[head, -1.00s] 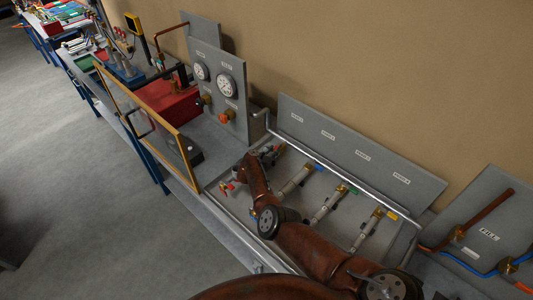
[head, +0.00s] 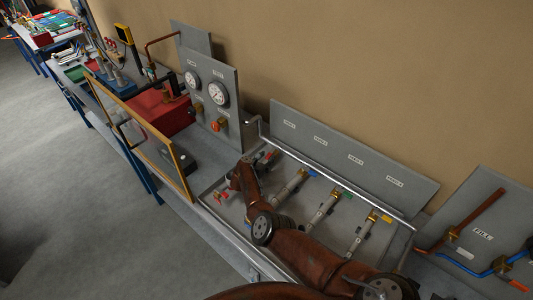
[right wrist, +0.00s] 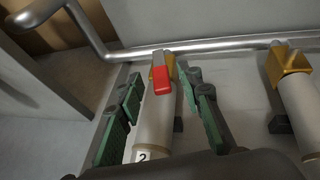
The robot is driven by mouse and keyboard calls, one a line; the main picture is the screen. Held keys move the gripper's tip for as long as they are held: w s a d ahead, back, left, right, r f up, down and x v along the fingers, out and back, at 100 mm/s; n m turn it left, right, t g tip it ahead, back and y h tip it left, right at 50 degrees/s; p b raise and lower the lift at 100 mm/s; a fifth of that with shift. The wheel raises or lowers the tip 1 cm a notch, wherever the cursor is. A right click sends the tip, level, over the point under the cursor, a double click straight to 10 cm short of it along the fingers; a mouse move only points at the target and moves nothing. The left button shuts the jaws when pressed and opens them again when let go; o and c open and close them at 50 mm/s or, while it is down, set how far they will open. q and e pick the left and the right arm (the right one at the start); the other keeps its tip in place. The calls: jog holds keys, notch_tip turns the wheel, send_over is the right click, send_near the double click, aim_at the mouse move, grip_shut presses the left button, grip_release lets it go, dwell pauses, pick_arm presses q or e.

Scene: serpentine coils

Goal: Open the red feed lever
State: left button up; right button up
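The red feed lever (right wrist: 162,80) sits on a brass valve at the far end of a pale pipe (right wrist: 153,125) in the right wrist view. In the head view the red lever (head: 268,154) is small and partly hidden by my right arm. My right gripper (right wrist: 158,110) is open, its green-padded fingers on either side of the pipe, with the lever between and just beyond the fingertips. I see no grip on the lever. In the head view the right gripper is mostly hidden behind its own arm. My left gripper is not in view.
Parallel pipes with blue (head: 311,172), green (head: 346,195) and yellow (head: 386,218) levers lie to the right. A metal rail (head: 330,185) runs behind the valves, below a labelled grey panel (head: 350,150). A gauge panel (head: 210,90) and an orange-framed clear screen (head: 150,140) stand left.

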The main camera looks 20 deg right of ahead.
jog(key=shift+a+r, duration=0.1)
jog(key=shift+r, duration=0.5)
notch_tip(320, 180, up, 9)
jog(key=shift+f, duration=0.2)
jog(key=shift+c, duration=0.2)
